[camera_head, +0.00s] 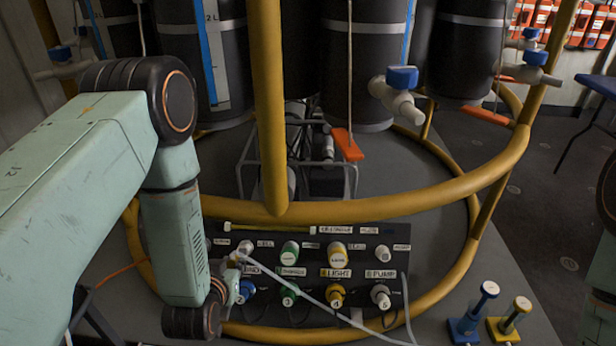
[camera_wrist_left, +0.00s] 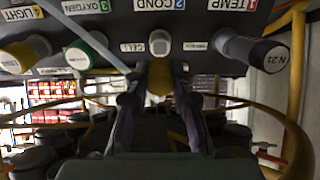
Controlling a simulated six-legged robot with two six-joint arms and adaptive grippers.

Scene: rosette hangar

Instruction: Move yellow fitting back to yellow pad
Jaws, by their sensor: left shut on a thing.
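My left gripper (camera_head: 232,268) is at the left part of the dark labelled panel (camera_head: 368,245). In the left wrist view its two fingers (camera_wrist_left: 158,92) are shut on a small yellow piece (camera_wrist_left: 158,77), seemingly the yellow fitting, largely hidden between them. A white plug end (camera_wrist_left: 159,42) by the CELL label lies just beyond the fingertips; I cannot tell whether it is part of the held piece. The yellow pad (camera_head: 505,331) is at the lower right, with an upright white-topped post (camera_head: 517,313) on it. My right gripper is not in view.
The panel carries green (camera_head: 290,252) and yellow (camera_head: 337,255) connectors, among several others. A pale hose (camera_head: 330,312) crosses its front. A yellow rail (camera_head: 390,200) curves above it. A blue pad (camera_head: 463,330) with a post stands left of the yellow pad.

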